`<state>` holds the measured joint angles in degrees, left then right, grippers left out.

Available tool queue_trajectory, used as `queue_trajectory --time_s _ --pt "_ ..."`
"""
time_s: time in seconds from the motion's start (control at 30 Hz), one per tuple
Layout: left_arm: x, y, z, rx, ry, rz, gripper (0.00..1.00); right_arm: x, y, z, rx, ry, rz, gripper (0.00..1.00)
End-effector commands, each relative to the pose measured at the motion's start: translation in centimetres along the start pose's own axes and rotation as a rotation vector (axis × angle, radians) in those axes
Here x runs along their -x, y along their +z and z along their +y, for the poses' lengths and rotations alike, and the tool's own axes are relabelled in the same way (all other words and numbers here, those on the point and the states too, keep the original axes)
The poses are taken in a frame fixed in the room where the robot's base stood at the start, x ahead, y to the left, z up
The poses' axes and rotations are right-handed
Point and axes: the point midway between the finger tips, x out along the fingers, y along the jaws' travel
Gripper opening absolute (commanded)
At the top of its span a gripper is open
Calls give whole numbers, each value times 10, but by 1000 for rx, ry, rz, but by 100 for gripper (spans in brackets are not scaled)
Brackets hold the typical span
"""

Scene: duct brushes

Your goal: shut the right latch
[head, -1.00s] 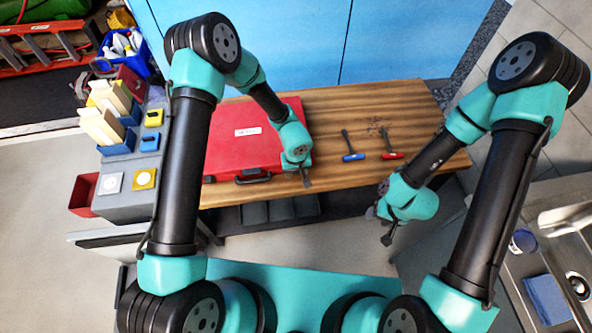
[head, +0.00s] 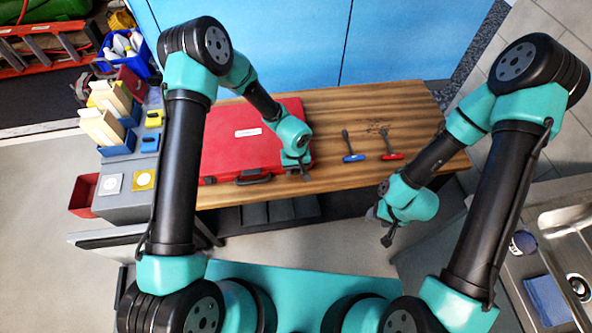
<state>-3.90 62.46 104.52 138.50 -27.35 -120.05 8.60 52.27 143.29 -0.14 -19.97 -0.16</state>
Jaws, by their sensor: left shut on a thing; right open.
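The red case (head: 222,148) lies closed on the wooden bench, with a white label on its lid and a dark handle (head: 253,177) on its front edge. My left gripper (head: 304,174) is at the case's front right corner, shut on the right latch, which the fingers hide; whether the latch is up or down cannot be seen. My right gripper (head: 388,238) is open and empty, in front of the bench and away from the case.
A grey side unit with bins (head: 119,150) stands at the left. A sink (head: 565,225) is at the lower right.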

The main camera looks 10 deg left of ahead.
Motion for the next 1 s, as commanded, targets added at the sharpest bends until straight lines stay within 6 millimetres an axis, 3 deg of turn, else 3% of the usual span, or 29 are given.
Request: queue_trajectory --time_s 0.3,0.33,0.43,0.77,1.0 --pt "0 -1 0 0 2 -5 21 0 0 0 0 0 0 53" --pt "0 -1 0 0 2 -4 45 0 0 0 0 0 0 53" --pt "0 -1 0 0 2 -4 53 0 0 0 0 0 0 53" --pt "4 -1 0 0 3 -4 53 0 0 0 0 0 0 53" --pt "30 -1 0 0 3 -3 53 0 0 0 0 0 0 53"
